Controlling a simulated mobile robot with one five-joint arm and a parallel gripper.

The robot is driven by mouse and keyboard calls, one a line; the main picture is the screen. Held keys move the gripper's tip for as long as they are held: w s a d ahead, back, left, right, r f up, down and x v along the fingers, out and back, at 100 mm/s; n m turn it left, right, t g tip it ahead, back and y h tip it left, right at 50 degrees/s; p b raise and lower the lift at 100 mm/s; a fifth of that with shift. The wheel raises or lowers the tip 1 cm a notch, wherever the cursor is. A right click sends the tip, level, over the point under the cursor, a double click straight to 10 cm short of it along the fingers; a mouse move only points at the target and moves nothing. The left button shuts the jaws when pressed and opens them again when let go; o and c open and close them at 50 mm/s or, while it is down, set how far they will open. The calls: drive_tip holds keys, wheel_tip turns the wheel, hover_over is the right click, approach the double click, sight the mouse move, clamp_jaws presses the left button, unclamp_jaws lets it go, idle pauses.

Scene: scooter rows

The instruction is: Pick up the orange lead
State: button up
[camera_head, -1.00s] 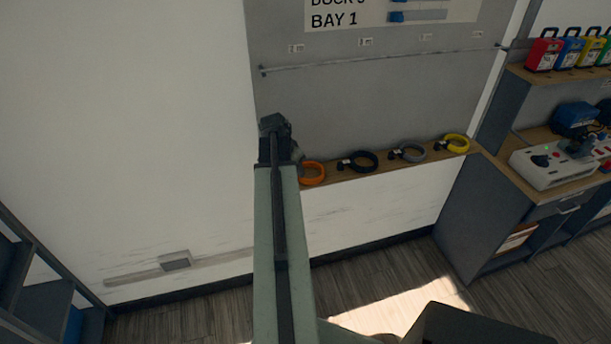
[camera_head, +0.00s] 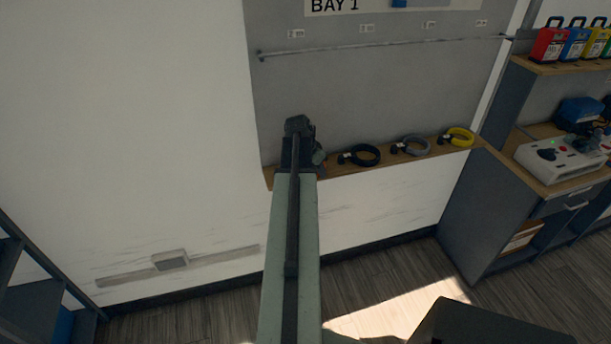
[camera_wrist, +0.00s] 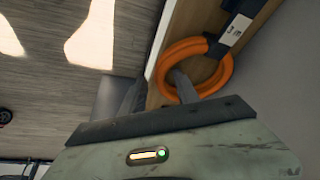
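The orange lead (camera_wrist: 222,76) is a coil lying on the wooden shelf in the wrist view, with a dark plug and a white label at its upper right. My gripper (camera_wrist: 157,82) is open in the wrist view. One grey finger shows inside the coil's ring, and the other is outside it, by the shelf's front edge. I cannot tell whether either touches the lead. In the head view my gripper (camera_head: 305,140) is over the shelf's left end and hides the orange lead.
The shelf (camera_head: 345,169) also holds a black lead (camera_head: 362,155), a grey lead (camera_head: 414,146) and a yellow lead (camera_head: 460,137), right of my gripper. A metal rail (camera_head: 385,48) runs above. A workbench (camera_head: 575,187) with a control box (camera_head: 560,158) stands at the right.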

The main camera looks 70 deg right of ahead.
drive_tip(key=shift+f, duration=0.2)
clamp_jaws()
idle(1.3)
